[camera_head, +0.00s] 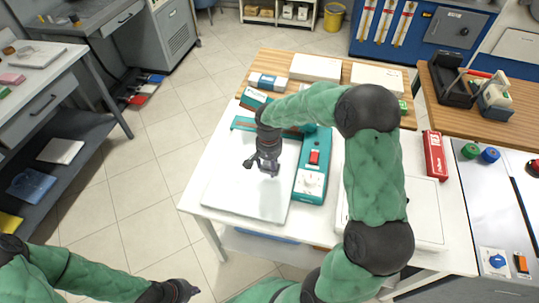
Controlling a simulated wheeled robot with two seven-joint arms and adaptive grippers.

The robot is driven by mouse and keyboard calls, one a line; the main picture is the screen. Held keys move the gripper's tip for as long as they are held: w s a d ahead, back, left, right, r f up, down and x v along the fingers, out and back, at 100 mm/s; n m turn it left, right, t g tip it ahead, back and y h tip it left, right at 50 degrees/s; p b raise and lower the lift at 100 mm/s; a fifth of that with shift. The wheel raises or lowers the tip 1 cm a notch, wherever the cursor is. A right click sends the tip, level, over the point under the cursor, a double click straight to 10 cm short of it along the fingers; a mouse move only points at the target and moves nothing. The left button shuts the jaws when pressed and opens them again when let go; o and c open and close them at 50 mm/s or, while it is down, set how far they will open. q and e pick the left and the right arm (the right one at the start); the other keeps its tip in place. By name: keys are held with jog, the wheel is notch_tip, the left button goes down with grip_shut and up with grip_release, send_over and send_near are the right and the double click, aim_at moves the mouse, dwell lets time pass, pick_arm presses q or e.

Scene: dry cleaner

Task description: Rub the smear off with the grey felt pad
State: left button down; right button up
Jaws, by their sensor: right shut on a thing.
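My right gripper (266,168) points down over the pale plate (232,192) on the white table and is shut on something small. That thing is mostly hidden under the dark fingers; it fits the grey felt pad, but its shape cannot be made out. Whether it touches the plate is unclear. I cannot make out a smear; the gripper and arm cover part of the plate. My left gripper (187,289) is low at the bottom edge, away from the table, and its fingers are too dark to read.
A teal device (312,186) with a red switch stands right beside the plate. A red box (434,155) lies farther right. White boxes (315,67) sit on the wooden board behind. My green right arm covers the table's middle. The floor (135,190) at left is clear.

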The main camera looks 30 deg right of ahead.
jog(key=shift+r+p, duration=1.05)
jog(key=shift+r, duration=0.75)
